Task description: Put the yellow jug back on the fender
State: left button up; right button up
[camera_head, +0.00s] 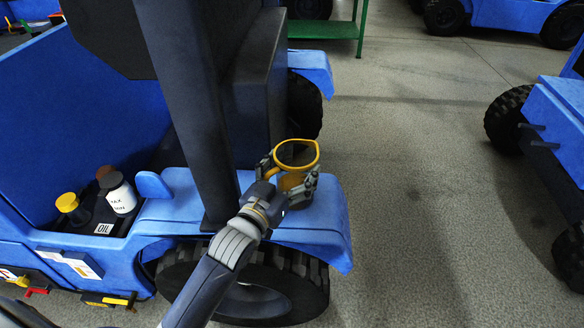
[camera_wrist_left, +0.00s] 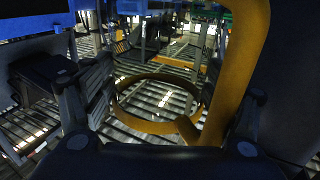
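The yellow jug (camera_head: 297,156) has a yellow rim and a see-through body. My left gripper (camera_head: 288,184) has a finger on each side of the jug and looks shut on it. In the head view the jug appears upright over the blue fender (camera_head: 325,220) above the dark front tyre. I cannot tell whether its base touches the fender. In the left wrist view the yellow jug handle (camera_wrist_left: 244,75) stands close, between the two fingers, with a yellow ring beyond it. My right gripper is in neither view.
A dark post (camera_head: 190,110) rises from the fender just left of the jug. A tray at left holds a yellow-capped container (camera_head: 70,205) and a white labelled bottle (camera_head: 121,196). A green stand (camera_head: 325,30) is behind. Open grey floor lies right, before another blue vehicle (camera_head: 560,120).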

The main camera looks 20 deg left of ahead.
pick_arm(q)
jog(key=shift+o, duration=0.2)
jog(key=shift+r, duration=0.2)
jog(key=shift+s+f, duration=0.1)
jog(key=shift+s, duration=0.3)
jog(key=s+a+p, duration=0.1)
jog(key=s, duration=1)
jog(key=shift+a, duration=0.4)
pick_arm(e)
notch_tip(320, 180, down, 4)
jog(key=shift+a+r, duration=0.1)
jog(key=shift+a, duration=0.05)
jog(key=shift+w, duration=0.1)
